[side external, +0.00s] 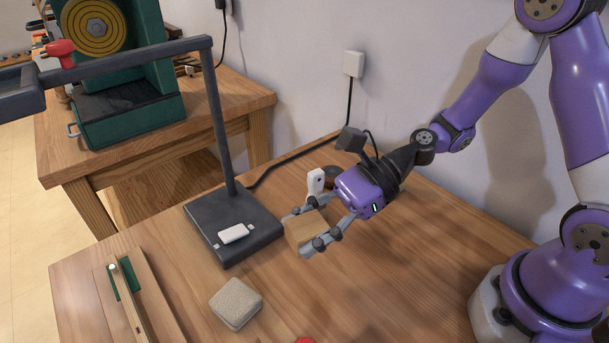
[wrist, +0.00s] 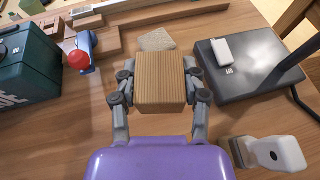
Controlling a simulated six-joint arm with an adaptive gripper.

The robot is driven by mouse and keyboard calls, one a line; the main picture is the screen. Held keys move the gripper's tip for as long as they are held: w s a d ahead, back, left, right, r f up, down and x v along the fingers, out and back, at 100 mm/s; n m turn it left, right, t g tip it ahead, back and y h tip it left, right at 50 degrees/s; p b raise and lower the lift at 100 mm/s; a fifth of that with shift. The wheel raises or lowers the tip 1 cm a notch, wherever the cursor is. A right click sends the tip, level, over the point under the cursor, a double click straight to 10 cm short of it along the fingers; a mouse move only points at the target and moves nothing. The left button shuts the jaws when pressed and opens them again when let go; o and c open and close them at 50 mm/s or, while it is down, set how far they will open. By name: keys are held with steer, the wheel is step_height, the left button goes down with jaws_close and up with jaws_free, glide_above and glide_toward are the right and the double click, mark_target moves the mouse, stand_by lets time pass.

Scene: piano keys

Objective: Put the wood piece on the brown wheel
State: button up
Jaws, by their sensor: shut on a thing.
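My gripper (side external: 318,226) is shut on the wood piece (side external: 301,232), a light brown block, and holds it above the table. In the wrist view the wood piece (wrist: 161,82) sits between the two fingers of my gripper (wrist: 161,88). A dark brown round thing (side external: 330,175), which may be the brown wheel, lies on the table behind my gripper in the side view. It is partly hidden by a white upright object (side external: 315,184) and my gripper, so its shape is unclear.
A black stand base (side external: 205,212) bears a small white box (side external: 234,233). A beige block (side external: 236,303) lies at the front. Wooden strips (side external: 130,300) lie at left. The wrist view shows a dark green box (wrist: 25,65) and a red-knobbed blue tool (wrist: 82,55).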

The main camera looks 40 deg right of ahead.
steer(key=w+d+r+m+t+h, duration=0.25)
steer(key=d+r+m+t, duration=0.3)
steer(key=d, duration=0.35)
steer(key=w+d+r+m+t+h, duration=0.2)
steer(key=d+r+m+t+h, duration=0.2)
steer(key=d+r, duration=0.35)
steer(key=shift+m+h, duration=0.65)
steer(key=w+a+f, duration=0.1)
steer(key=a, duration=0.1)
steer(key=w+a+f, duration=0.1)
steer(key=a+f, duration=0.1)
steer(key=a, duration=0.1)
steer(key=w+a+f, duration=0.1)
steer(key=a, duration=0.1)
steer(key=shift+w+a+f, duration=0.15)
steer(key=shift+w+f, duration=0.05)
steer(key=shift+f, duration=0.05)
steer(key=shift+a, duration=0.3)
steer(key=shift+w+f, duration=0.15)
steer(key=shift+f, duration=0.05)
glide_above(333, 171)
step_height(333, 171, down, 7)
steer(key=shift+r, duration=0.1)
steer(key=shift+f, duration=1.95)
steer(key=shift+f, duration=0.6)
